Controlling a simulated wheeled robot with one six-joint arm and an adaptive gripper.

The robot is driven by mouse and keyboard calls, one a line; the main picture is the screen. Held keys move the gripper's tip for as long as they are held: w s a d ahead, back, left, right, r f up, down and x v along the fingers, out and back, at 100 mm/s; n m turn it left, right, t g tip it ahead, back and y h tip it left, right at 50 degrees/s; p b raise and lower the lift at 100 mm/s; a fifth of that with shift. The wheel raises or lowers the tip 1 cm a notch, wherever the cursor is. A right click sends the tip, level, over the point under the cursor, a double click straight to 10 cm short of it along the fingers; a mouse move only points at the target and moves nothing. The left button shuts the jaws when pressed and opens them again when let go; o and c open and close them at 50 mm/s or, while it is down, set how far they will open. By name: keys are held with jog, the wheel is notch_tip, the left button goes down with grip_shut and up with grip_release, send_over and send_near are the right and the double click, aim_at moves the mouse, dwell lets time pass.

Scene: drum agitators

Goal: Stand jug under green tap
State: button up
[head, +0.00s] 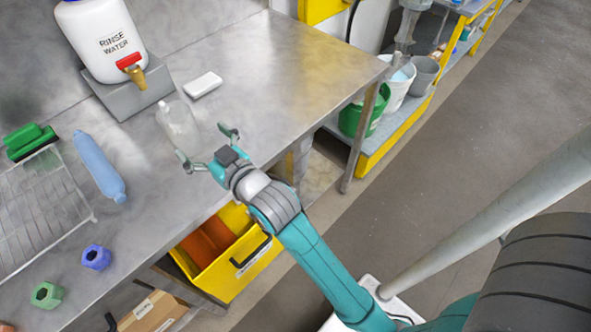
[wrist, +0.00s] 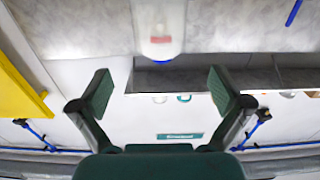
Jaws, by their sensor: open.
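My gripper (head: 205,146) is open and empty over the steel bench near its front edge, its fingers spread toward a clear bottle-like vessel (head: 178,122). The vessel stands upright just beyond the fingertips; I cannot tell whether it is the jug. A white rinse water container (head: 108,38) stands on a grey block behind it. Its tap (head: 133,70) has a red handle and a brass-coloured spout. I see no green tap. In the wrist view my open gripper (wrist: 160,92) has nothing between its fingers; a white object with a red mark (wrist: 160,28) is above, its identity unclear.
A white block (head: 203,84) lies right of the container. A blue bottle (head: 98,166), a green brush-like object (head: 29,140), a wire rack (head: 40,205), and blue (head: 96,257) and green (head: 46,295) hexagonal pieces are at left. The bench's right side (head: 290,65) is clear.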

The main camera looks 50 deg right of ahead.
jog(key=s+f+g, duration=0.1)
jog(key=s+f, duration=0.5)
jog(key=s, duration=0.4)
jog(key=s+f+g, duration=0.1)
jog(key=s+f, duration=0.6)
jog(key=s, duration=0.3)
jog(key=s+g, duration=0.1)
jog(key=s, duration=1.9)
jog(key=shift+s+d, duration=0.25)
jog(key=shift+s, duration=0.05)
jog(key=shift+s+r, duration=0.1)
jog(key=shift+s, duration=0.1)
jog(key=c, duration=1.4)
jog(key=shift+s+d, duration=0.1)
jog(key=shift+d, duration=0.05)
